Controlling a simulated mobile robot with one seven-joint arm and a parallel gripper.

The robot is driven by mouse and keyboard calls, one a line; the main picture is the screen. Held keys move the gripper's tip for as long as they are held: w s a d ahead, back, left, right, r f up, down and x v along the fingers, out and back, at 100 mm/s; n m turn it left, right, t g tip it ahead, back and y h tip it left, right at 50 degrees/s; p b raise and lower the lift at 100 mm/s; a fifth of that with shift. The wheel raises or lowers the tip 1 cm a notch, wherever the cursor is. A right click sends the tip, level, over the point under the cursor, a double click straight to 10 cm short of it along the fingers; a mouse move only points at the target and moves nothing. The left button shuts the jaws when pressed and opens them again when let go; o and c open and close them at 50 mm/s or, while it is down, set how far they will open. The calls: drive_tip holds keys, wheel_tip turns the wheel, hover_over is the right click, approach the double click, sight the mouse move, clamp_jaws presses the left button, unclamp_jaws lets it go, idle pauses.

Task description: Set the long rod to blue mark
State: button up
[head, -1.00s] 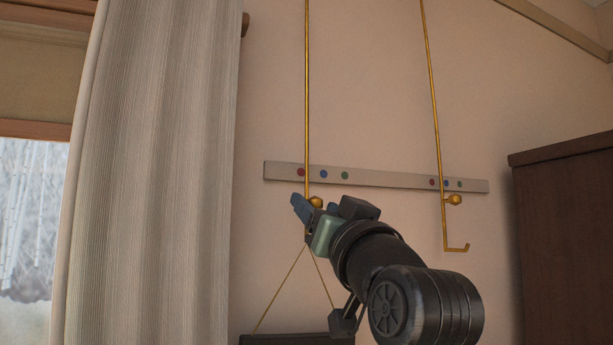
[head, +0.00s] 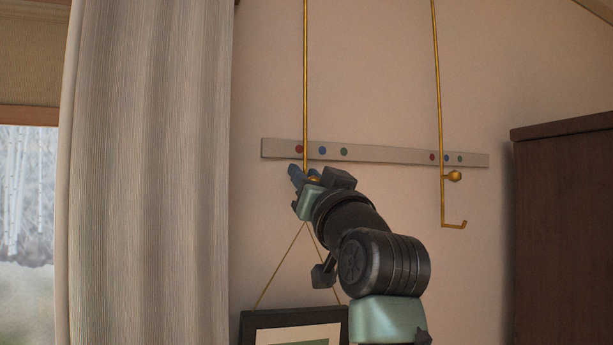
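Two thin brass rods hang down the wall, a left rod (head: 305,80) and a right rod (head: 437,80). I cannot tell which is longer, as my gripper hides the left rod's lower end. A pale strip (head: 390,155) carries a left set of marks, red (head: 299,149), blue (head: 322,151) and green (head: 344,153); the left rod crosses just right of red. A right set has its own blue mark (head: 446,158). My gripper (head: 304,178) is at the left rod's brass knob (head: 314,180), which is partly hidden; whether the fingers grip it is unclear.
A framed picture (head: 248,328) hangs by cords below my gripper. The right rod has a knob (head: 454,176) and a bottom hook (head: 455,226). A curtain (head: 150,170) stands at left, a dark cabinet (head: 565,230) at right.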

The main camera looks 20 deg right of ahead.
clamp_jaws()
idle(1.0)
